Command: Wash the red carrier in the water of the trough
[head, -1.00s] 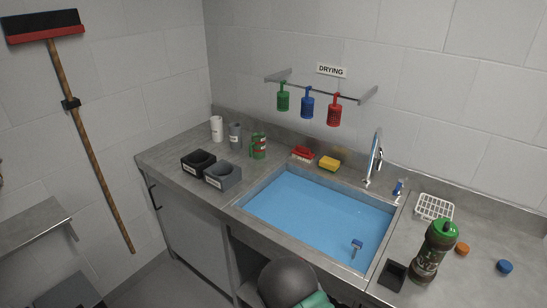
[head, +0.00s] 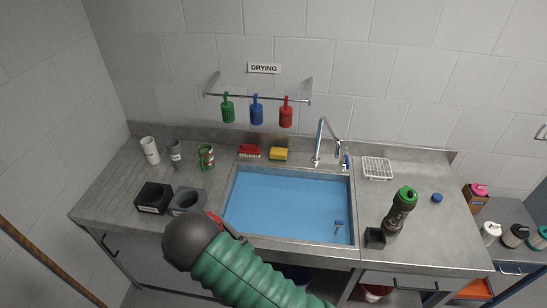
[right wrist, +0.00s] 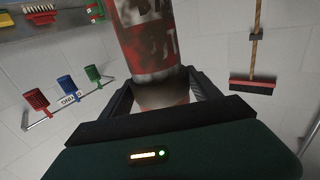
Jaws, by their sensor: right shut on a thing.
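The red carrier (right wrist: 150,40) fills the upper middle of the right wrist view, red with dark smears and partly legible light lettering. My right gripper (right wrist: 165,88) is shut around its end. In the head view my arm hides most of the carrier; only a small red bit (head: 213,217) shows by my right gripper (head: 234,230), at the trough's front left corner. The trough (head: 231,200) is sunk in the steel counter and holds blue water (head: 285,205). My left gripper is out of view.
A tap (head: 322,140) rises behind the trough, near a red brush (head: 250,151) and yellow sponge (head: 279,154). Black (head: 153,198) and grey (head: 186,200) holders stand left. A green-capped dark bottle (head: 399,212) stands right.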

